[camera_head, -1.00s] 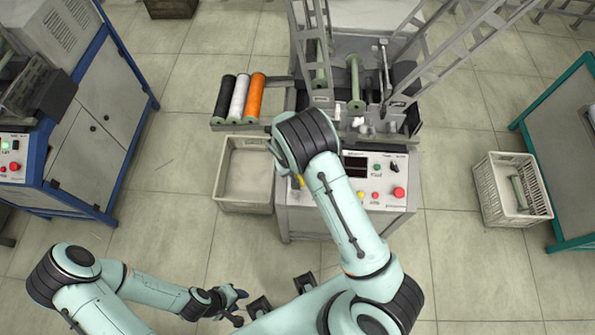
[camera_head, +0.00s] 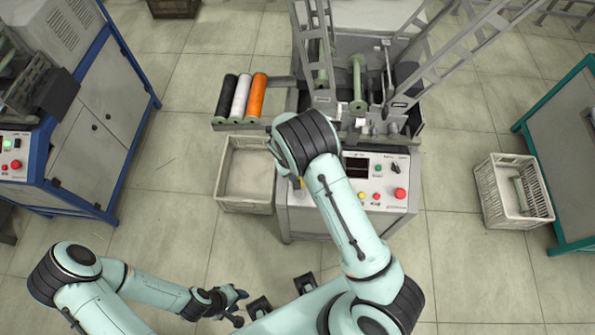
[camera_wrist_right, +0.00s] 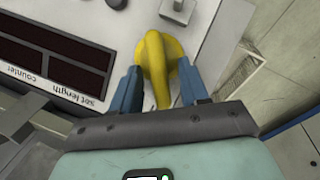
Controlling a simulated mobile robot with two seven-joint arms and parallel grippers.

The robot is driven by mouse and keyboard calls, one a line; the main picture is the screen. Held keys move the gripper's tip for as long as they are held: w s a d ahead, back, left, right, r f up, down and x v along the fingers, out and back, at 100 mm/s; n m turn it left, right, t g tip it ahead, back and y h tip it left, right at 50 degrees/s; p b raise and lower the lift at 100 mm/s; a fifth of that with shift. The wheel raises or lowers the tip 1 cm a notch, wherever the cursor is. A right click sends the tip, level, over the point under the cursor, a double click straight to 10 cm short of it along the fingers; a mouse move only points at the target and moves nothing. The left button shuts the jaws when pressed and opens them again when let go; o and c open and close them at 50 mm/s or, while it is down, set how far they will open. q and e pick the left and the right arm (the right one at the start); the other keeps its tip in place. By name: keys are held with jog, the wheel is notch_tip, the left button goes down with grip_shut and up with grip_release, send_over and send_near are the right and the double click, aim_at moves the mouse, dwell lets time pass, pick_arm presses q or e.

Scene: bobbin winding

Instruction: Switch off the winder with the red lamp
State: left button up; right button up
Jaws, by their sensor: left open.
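The middle winder (camera_head: 297,222) stands in front of me. Its panel (camera_head: 385,182) has a dark display, a small green spot, a black knob, small yellow and red buttons and a large red button (camera_head: 400,194). I cannot make out a lit red lamp. In the right wrist view, the blue fingers of my right gripper (camera_wrist_right: 160,82) are apart on either side of a yellow handle (camera_wrist_right: 156,62) on a light panel, with gaps beside it. My arm hides this gripper in the head view. My left gripper (camera_head: 240,306) is open and empty, low over the floor.
A blue-framed winder (camera_head: 92,150) stands at the left, with green and red panel spots. A crate (camera_head: 245,175) stands beside the middle winder. Black, white and orange spools (camera_head: 258,95) lie on its rack. Another crate (camera_head: 515,190) and a teal-framed machine (camera_head: 560,150) are at the right.

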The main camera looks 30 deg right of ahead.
jog(key=v, duration=1.3)
jog(key=shift+r, duration=0.2)
jog(key=shift+f, duration=0.1)
